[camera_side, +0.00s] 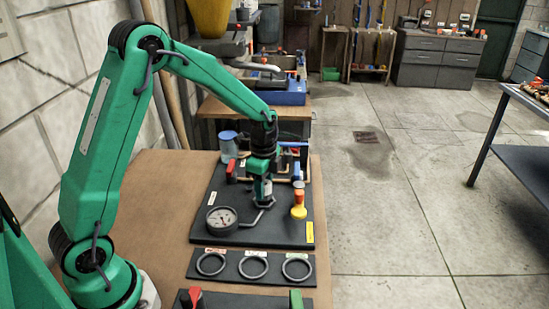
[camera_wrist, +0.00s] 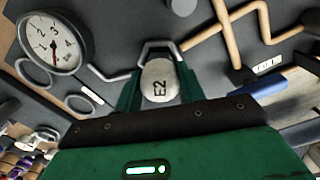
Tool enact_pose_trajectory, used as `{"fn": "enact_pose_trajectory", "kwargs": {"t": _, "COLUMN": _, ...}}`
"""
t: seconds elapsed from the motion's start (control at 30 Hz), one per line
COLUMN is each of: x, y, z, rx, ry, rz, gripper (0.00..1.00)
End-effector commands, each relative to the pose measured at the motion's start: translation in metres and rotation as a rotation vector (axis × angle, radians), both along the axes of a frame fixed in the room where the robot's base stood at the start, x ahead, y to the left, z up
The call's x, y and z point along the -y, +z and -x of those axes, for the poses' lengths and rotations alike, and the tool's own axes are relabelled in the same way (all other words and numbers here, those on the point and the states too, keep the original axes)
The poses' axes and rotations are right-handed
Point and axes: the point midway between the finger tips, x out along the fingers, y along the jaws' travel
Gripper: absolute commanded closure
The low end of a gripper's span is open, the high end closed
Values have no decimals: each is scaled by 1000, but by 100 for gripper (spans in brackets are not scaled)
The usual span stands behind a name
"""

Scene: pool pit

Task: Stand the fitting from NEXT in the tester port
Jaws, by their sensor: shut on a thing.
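My gripper (camera_side: 263,190) points down over the dark tester board (camera_side: 240,237) in the side view. In the wrist view its green fingers (camera_wrist: 158,90) are shut on a pale, round-topped fitting (camera_wrist: 157,74) marked E2. The fitting stands between the fingers, mostly hidden by them in the side view. The tester port (camera_side: 264,203) is at the end of the gauge's pipe, directly below the gripper. A grey angular rim (camera_wrist: 160,46) shows behind the fitting. I cannot tell whether the fitting is seated in the port or just above it.
A pressure gauge (camera_side: 222,220) stands left of the port, and a yellow-orange piece (camera_side: 299,206) to the right. Brass pipes (camera_wrist: 228,35) run behind. Several rings, including one at the left (camera_side: 211,263), lie on a dark strip in front; their labels are unreadable.

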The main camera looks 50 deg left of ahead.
Motion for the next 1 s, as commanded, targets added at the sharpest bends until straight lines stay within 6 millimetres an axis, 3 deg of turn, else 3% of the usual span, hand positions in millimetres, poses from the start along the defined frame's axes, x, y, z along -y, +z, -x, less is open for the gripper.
{"fn": "enact_pose_trajectory", "kwargs": {"t": 1.0, "x": 0, "y": -19, "z": 0, "rx": -1, "ry": 0, "rz": 0, "gripper": 84}}
